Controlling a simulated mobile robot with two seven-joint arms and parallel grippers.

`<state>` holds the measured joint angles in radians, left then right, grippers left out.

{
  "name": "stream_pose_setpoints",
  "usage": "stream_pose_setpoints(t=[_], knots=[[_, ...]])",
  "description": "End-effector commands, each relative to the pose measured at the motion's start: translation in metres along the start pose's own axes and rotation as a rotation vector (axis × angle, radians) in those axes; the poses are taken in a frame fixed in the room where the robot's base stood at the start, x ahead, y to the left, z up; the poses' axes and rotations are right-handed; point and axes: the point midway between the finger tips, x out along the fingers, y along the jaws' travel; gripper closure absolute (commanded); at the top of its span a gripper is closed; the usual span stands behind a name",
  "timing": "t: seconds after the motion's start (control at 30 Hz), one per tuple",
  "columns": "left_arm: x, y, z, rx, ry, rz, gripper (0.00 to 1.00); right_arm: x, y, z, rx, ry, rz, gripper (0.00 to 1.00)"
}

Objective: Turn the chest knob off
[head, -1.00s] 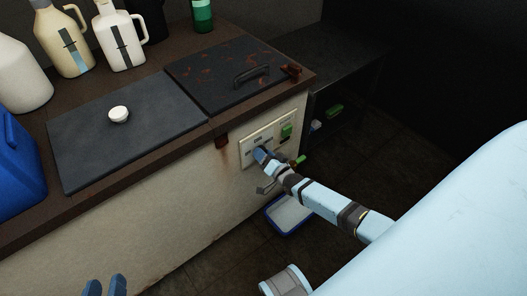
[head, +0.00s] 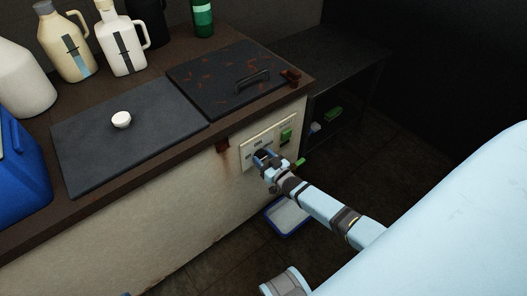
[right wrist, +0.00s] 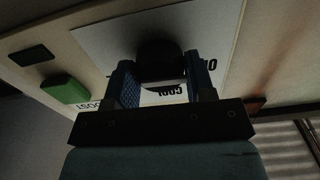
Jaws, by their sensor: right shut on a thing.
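The chest (head: 215,190) is a long pale body with rust stains and a dark brown top. A light control panel (head: 252,140) sits at the right end of its front. The dark chest knob (right wrist: 160,53) shows on a white plate in the right wrist view, with upside-down lettering partly hidden around it. My right gripper (head: 265,156) is at the panel; in the right wrist view its blue fingers (right wrist: 161,82) are shut on the knob, one on each side. The knob is mostly hidden in the head view. My left gripper is out of view.
A green button (head: 287,134) is on the panel right of the gripper. Two dark lids, one with a white knob (head: 121,120), cover the chest top. Jugs (head: 122,42) and a green bottle (head: 203,18) stand behind. A blue-rimmed tray (head: 287,215) lies on the floor.

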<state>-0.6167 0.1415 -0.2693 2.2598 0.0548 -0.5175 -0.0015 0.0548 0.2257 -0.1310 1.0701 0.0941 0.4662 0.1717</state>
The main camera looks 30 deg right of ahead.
Motion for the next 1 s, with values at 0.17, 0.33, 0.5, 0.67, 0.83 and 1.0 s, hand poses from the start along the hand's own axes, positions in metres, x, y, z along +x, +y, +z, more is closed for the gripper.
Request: stream_pose_setpoints(t=[0.17, 0.33, 0.5, 0.67, 0.83, 1.0], knots=[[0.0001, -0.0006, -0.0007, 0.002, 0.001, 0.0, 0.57, 0.0, 0.0001, 0.0, -0.033, 0.0, 0.0, 0.74], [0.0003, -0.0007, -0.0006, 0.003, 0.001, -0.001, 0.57, 0.0001, 0.0001, 0.0, -0.042, 0.0, 0.0, 0.74], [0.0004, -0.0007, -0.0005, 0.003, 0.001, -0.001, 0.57, 0.0001, 0.0002, -0.0001, -0.042, 0.0, 0.0, 0.74], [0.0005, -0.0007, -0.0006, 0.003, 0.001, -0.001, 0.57, 0.0002, 0.0001, -0.0002, -0.041, 0.0, 0.0, 0.39], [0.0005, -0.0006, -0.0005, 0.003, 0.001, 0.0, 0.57, 0.0002, 0.0001, -0.0002, -0.041, 0.001, 0.0, 0.25], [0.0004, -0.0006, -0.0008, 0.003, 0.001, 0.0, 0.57, -0.0004, 0.0001, -0.0002, -0.04, 0.0, 0.0, 0.25]])
